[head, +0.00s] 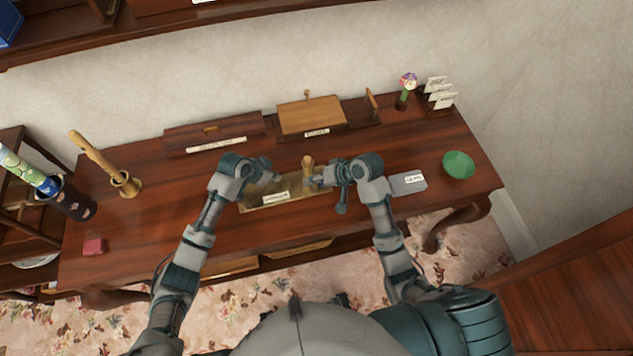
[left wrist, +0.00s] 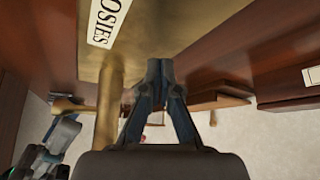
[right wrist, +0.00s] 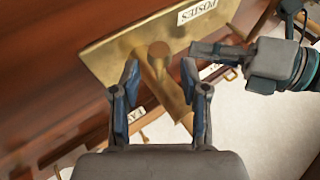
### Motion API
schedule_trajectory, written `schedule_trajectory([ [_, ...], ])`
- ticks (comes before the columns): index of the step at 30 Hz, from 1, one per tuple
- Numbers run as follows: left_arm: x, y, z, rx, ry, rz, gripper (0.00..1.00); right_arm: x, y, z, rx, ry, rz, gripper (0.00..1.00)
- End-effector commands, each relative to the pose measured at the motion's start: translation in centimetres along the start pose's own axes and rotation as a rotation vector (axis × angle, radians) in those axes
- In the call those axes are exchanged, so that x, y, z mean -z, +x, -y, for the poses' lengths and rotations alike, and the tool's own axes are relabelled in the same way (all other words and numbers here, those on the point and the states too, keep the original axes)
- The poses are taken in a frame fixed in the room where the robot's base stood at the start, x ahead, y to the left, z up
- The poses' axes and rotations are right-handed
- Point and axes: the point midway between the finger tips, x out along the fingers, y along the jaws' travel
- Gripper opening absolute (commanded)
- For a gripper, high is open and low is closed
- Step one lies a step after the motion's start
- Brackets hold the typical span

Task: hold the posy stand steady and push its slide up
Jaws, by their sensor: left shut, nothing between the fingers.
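The posy stand is a brass plate (head: 262,198) with a white label and an upright brass post (head: 307,166), on the desk in front of me. The label reads POSIES in the left wrist view (left wrist: 103,20). My left gripper (head: 273,176) is shut and empty, above the plate left of the post; the post shows beside its fingers in the left wrist view (left wrist: 108,108). My right gripper (head: 318,180) is open beside the post on the right. In the right wrist view its fingers (right wrist: 160,76) are spread either side of the post, below a round brass knob (right wrist: 158,50). Contact is unclear.
A grey labelled block (head: 407,184) and green bowl (head: 458,165) stand right of my right arm. Behind are a wooden box (head: 311,115), a long dark box (head: 213,133) and a flower holder (head: 405,92). A pink block (head: 94,247) lies at left.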

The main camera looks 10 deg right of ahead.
Motion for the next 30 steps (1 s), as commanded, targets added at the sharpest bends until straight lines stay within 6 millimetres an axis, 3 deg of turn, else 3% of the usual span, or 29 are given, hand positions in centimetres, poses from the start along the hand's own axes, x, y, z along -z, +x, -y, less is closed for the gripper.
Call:
schedule_trajectory([
  [1,-0.7,0.5,-0.1,-0.005,-0.006,0.011,0.00,-0.1,0.1,0.0,0.001,0.000,0.001,0.49],
  [11,-0.6,0.5,-0.2,-0.007,-0.006,0.009,0.00,-0.1,-0.5,0.0,0.001,-0.001,0.000,0.49],
  [24,-0.6,0.5,-0.2,-0.007,-0.006,0.009,0.00,-0.1,-9.4,-0.2,0.001,-0.003,-0.002,0.49],
  [30,-0.6,0.5,-0.2,-0.007,-0.006,0.009,0.00,-0.1,-11.6,-0.2,0.003,-0.001,-0.001,0.49],
])
